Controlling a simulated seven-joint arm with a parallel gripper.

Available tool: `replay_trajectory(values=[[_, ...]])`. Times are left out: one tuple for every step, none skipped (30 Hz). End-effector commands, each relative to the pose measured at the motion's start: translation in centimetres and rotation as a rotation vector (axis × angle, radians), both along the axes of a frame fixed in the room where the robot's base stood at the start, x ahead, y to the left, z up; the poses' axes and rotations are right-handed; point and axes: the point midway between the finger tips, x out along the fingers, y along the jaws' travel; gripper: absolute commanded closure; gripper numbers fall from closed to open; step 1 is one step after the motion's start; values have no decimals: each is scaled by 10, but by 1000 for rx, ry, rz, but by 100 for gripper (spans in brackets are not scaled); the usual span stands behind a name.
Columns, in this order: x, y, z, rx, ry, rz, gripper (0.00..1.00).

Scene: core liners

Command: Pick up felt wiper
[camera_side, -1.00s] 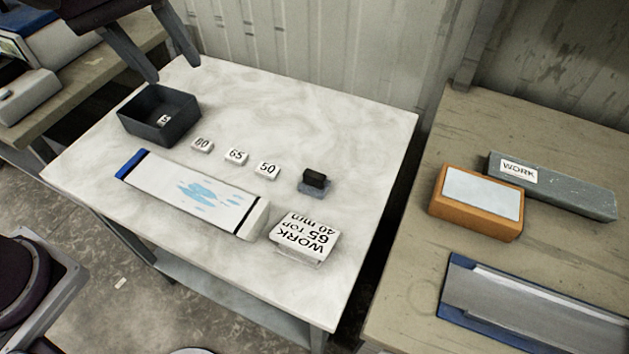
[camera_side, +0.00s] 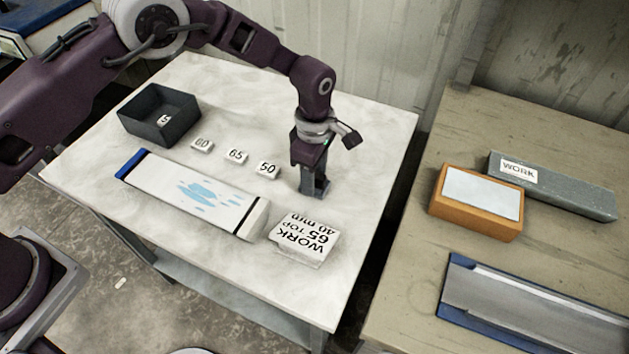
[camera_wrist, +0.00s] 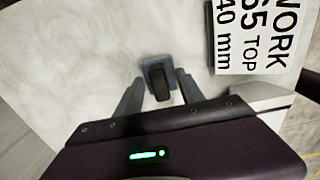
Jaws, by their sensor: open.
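The felt wiper (camera_wrist: 160,82) is a small black block on a blue-grey pad. In the wrist view it lies on the white tabletop between my two fingers, with gaps seen on both sides. My gripper (camera_side: 314,190) points down over the wiper's spot in the side view, and its fingers hide most or all of the wiper there. The gripper is open and its fingers reach down on either side of the wiper; I cannot tell how far the tips are from the table.
A long white board with blue streaks (camera_side: 190,190), number tiles (camera_side: 236,156) and a dark open box (camera_side: 160,112) lie to the left. Right table holds an orange block (camera_side: 475,203).

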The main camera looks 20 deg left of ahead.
Motion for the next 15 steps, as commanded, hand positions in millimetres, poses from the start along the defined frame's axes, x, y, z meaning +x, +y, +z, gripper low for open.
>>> replay_trajectory(values=[[0,0,-1,-1,-1,0,55],[0,0,-1,-1,-1,0,55],[0,0,-1,-1,-1,0,55],[0,0,-1,-1,-1,0,55],[0,0,-1,-1,-1,0,55],[0,0,-1,-1,-1,0,56],[0,0,-1,0,-1,0,62],[0,0,-1,0,-1,0,68],[0,0,-1,0,-1,0,76],[0,0,-1,0,-1,0,82],[0,0,-1,0,-1,0,88],[0,0,-1,0,-1,0,96],[0,0,-1,0,-1,0,100],[0,0,-1,0,-1,0,100],[0,0,-1,0,-1,0,100]])
